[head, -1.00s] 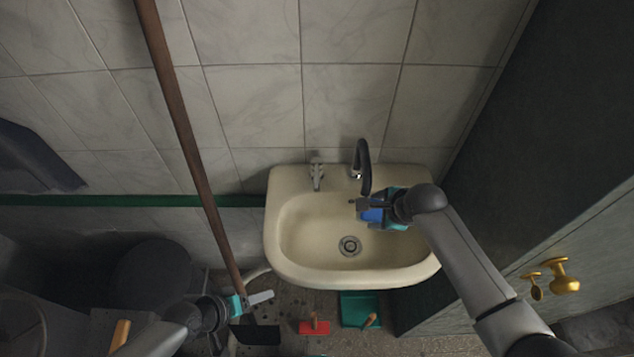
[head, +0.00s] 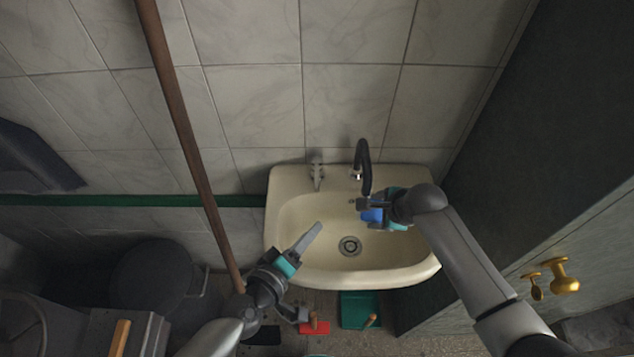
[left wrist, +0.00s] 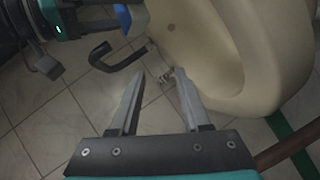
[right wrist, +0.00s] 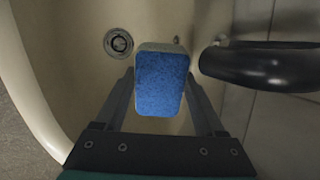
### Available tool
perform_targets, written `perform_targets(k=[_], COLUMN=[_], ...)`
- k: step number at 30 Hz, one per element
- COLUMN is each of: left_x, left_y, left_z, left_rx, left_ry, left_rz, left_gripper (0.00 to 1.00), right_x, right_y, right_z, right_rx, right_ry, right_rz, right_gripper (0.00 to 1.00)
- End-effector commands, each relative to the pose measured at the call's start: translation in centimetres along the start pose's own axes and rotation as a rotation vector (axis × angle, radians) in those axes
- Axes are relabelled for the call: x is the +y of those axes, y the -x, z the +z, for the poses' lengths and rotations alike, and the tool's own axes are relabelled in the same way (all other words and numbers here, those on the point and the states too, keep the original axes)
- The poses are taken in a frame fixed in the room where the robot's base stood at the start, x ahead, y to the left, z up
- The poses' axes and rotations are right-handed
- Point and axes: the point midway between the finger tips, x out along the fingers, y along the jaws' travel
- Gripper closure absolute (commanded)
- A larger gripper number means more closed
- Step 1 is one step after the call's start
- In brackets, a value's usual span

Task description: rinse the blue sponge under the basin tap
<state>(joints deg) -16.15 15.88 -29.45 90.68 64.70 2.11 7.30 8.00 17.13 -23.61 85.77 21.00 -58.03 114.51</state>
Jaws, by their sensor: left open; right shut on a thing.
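The blue sponge (head: 372,215) is in my right gripper (head: 366,208), over the basin's right side beside the black tap spout (head: 364,170). The right wrist view shows the sponge (right wrist: 160,85) between the fingers, with the spout (right wrist: 262,65) to its right. No water is visible. The cream basin (head: 350,279) is on the wall, with a metal tap handle (head: 317,175) at its back left. My left gripper (head: 312,270) is open and empty by the basin's front left edge. In the left wrist view, the handle (left wrist: 165,78) appears between the fingertips, with the sponge (left wrist: 131,18) at the top.
A long wooden pole (head: 185,130) leans at the left, close to my left arm. A dark cabinet side (head: 530,150) with brass knobs (head: 560,275) is at the right. A red brush (head: 315,327) and a green dustpan (head: 358,311) lie on the floor below the basin.

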Motion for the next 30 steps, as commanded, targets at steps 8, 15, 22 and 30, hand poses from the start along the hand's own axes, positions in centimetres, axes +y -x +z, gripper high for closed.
perform_targets(k=[8,15,22,30], left_x=[1.5,1.9,1.9,1.7], left_y=[-1.6,-1.6,-3.1,-6.7], left_z=[-1.2,-1.6,-2.4,-3.9], left_rx=[0.289,0.393,0.405,0.402], left_ry=[-0.011,-0.024,-0.028,-0.027], left_rz=[-0.036,-0.068,-0.069,-0.068], left_gripper=[0.53,0.53,0.53,0.53], right_x=[0.0,0.0,0.0,0.0], right_y=[0.0,0.0,0.0,0.0], right_z=[0.0,0.0,0.0,0.0], right_rx=[0.0,0.0,0.0,0.0], right_ry=[0.0,0.0,0.0,0.0], right_rz=[0.0,0.0,0.0,0.0], right_gripper=[0.73,0.73,0.73,0.73])
